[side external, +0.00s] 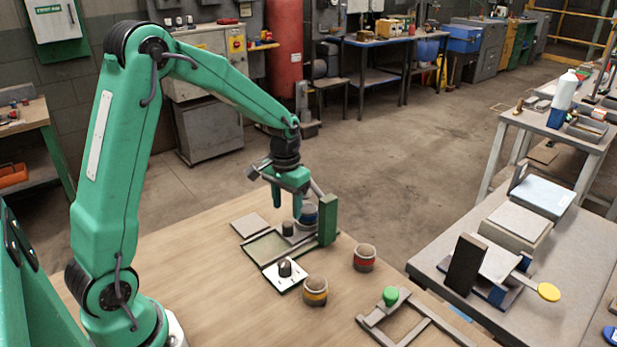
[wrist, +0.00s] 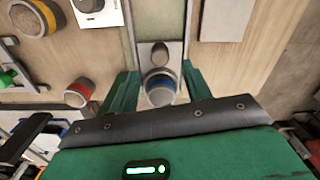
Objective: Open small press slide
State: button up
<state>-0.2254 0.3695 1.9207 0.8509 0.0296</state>
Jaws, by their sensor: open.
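The small press stands on the table, with a dark green upright post (side external: 327,220) at one end and a low green-bedded track (side external: 268,246) at the other. Its grey slide carries a small dark knob (side external: 287,228), which also shows in the wrist view (wrist: 159,50). My gripper (side external: 293,203) is open above the press. In the wrist view, my gripper (wrist: 160,80) straddles the cup. Contact with either cannot be told.
A white plate with a black knob (side external: 285,270) lies near the track. A yellow-banded cup (side external: 315,291) and a red-banded cup (side external: 365,257) stand nearby. A flat grey plate (side external: 249,225) lies beyond the track.

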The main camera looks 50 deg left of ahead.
aim_at(287, 224)
jog(key=shift+f, duration=3.05)
jog(key=shift+s, duration=0.1)
grip_shut()
